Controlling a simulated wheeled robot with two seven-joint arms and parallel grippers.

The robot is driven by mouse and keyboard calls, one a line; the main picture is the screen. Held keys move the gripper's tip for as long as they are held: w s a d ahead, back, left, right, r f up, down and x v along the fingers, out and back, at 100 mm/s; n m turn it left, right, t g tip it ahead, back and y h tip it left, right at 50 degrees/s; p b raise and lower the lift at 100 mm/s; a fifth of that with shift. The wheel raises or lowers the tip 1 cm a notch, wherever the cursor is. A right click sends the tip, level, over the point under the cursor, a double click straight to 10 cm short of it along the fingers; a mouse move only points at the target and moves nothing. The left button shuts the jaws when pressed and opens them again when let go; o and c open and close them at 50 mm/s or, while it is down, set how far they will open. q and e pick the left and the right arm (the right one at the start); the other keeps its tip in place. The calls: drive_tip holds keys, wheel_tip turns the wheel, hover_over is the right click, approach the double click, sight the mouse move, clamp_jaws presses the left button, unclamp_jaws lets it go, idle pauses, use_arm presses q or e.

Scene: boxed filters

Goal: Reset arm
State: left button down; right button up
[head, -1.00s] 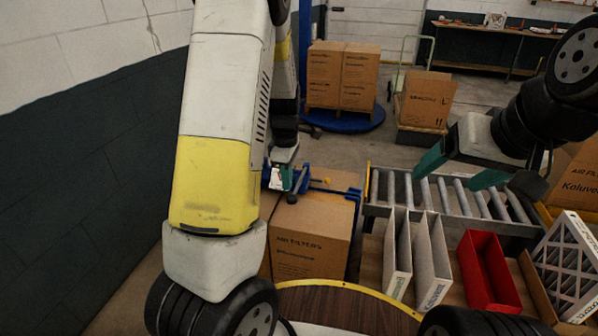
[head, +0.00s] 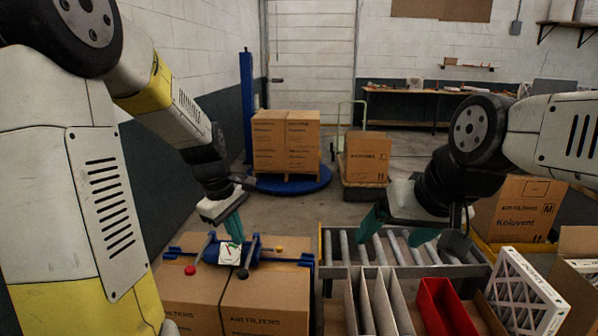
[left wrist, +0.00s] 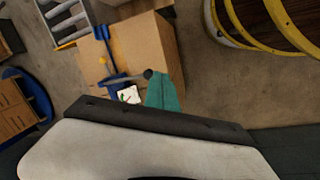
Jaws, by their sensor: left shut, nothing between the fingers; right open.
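My left gripper (head: 234,228) is shut and empty, its teal fingers pointing down above the blue tool (head: 228,252) on the closed cartons; I cannot tell if it touches the tool. In the left wrist view its teal fingers (left wrist: 162,95) show together beside the carton (left wrist: 140,50). My right gripper (head: 398,232) is open and empty above the roller conveyor (head: 350,246), its teal fingers spread wide apart.
Cartons labelled air filters (head: 265,305) stand at the front left. White-edged filters (head: 375,305), a red bin (head: 443,308) and a pleated filter (head: 525,290) are at the front right. Stacked cartons (head: 286,140) stand on a blue turntable (head: 318,180) behind. Open floor lies between.

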use_arm(q)
drive_tip(key=s+d+r+m+t, duration=0.1)
drive_tip(key=s+r+m+t, duration=0.1)
drive_tip(key=s+r+m, duration=0.4)
drive_tip(key=s+d+r+m+t, duration=0.1)
drive_tip(key=s+r+m+t, duration=0.1)
drive_tip(key=s+r+m, duration=0.4)
drive_tip(key=s, duration=0.4)
drive_tip(key=shift+s+d+m+h, duration=0.25)
drive_tip(key=shift+m+h, duration=0.05)
